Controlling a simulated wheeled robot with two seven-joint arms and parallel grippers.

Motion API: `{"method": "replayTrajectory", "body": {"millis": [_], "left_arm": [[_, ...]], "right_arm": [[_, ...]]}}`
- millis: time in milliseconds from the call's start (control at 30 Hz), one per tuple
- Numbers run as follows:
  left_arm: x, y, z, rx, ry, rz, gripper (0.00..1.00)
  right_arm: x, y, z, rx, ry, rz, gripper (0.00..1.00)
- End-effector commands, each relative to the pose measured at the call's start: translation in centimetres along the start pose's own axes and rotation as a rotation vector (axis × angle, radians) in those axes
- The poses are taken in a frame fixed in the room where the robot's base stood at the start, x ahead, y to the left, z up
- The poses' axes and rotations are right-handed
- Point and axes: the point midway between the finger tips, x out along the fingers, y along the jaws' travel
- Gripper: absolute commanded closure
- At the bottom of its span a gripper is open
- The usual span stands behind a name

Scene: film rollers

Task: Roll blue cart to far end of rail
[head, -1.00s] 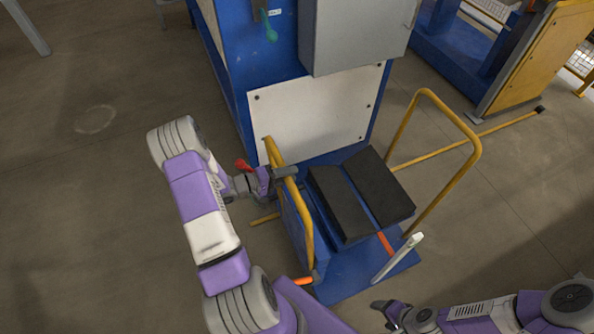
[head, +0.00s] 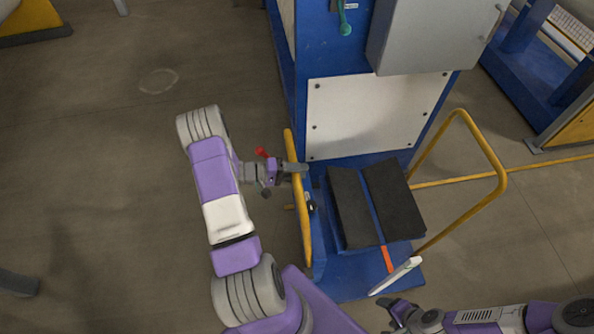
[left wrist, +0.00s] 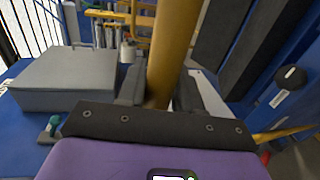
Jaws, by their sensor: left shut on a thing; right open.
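The blue cart (head: 340,287) stands on the floor in the head view, with dark pads (head: 352,215) on it and a yellow handle (head: 305,235) at its left end. A yellow rail (head: 545,165) runs along the floor to the right. My left gripper (head: 301,168) is shut on the yellow handle; the left wrist view shows the handle bar (left wrist: 172,50) between its fingers. My right gripper (head: 386,308) is open and empty at the bottom, just below the cart's front edge.
A blue machine with a white panel (head: 372,112) and a grey box (head: 430,35) stands right behind the cart. A yellow hoop (head: 500,165) rises at the cart's right. Bare floor (head: 110,180) lies open to the left.

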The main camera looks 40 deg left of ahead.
Motion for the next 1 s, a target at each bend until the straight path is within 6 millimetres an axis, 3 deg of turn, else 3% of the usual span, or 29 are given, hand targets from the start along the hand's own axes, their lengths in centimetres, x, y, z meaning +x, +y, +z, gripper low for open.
{"method": "replayTrajectory", "body": {"millis": [67,100,200,533,1000], "left_arm": [[-0.5,-0.7,0.1,-0.005,0.005,-0.018,1.00],[-0.6,-0.7,0.0,-0.005,0.006,-0.018,0.59],[-0.6,-0.6,0.0,-0.005,0.007,-0.017,0.46],[-0.8,-0.4,-0.1,-0.001,0.007,-0.012,0.46],[-7.6,-0.4,0.0,-0.002,0.008,-0.014,0.46]], "right_arm": [[0.0,0.0,0.0,0.000,0.000,0.000,0.32],[0.0,0.0,0.0,0.000,0.000,0.000,0.32],[0.0,0.0,0.0,0.000,0.000,0.000,0.32],[0.0,0.0,0.0,0.000,0.000,0.000,0.32],[0.2,0.1,0.0,0.000,0.000,0.000,0.32]]}}
